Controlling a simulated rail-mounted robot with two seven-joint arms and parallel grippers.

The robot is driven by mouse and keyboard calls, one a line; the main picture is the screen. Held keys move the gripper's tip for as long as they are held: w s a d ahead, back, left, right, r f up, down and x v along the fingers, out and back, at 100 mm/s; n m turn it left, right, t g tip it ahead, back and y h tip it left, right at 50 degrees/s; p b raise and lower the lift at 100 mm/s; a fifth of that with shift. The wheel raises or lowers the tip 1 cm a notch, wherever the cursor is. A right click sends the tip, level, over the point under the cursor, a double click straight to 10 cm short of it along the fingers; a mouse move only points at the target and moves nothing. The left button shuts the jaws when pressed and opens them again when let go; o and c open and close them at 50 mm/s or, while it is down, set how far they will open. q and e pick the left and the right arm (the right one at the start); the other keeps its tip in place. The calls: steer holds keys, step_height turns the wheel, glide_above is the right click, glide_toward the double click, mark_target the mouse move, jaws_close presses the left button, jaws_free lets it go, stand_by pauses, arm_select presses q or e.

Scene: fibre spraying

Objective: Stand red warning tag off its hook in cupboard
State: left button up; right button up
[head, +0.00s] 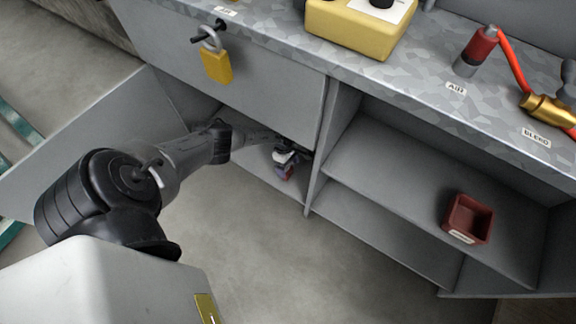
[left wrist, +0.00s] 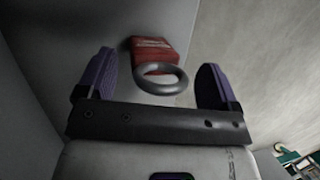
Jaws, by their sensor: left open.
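The red warning tag (left wrist: 155,52) shows in the left wrist view against the grey cupboard wall, with a thick grey ring (left wrist: 160,82) at its near end. My left gripper (left wrist: 158,85) is open, with one purple finger on each side of the ring and tag. I see no clear finger contact with either. In the head view, my left gripper (head: 287,163) is inside the open cupboard (head: 262,180), low beside the upright divider. It is small and dark there, and the tag cannot be told apart clearly. The hook is not visible. My right gripper is not in view.
The cupboard door (head: 85,135) stands open at left. A yellow padlock (head: 216,66) hangs on the front panel above. A red tray (head: 468,218) sits on the right-hand shelf (head: 400,185). The worktop holds a yellow box (head: 350,28) and a red-topped fitting (head: 478,50) with an orange hose.

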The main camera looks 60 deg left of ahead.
arm_select(q)
steer(key=p+v, duration=0.2)
steer(key=v, duration=0.2)
steer(key=shift+r, duration=0.15)
steer(key=shift+a+r+p, duration=0.2)
steer(key=shift+r+p, duration=0.15)
steer(key=shift+r, duration=0.05)
steer(key=shift+d, duration=0.15)
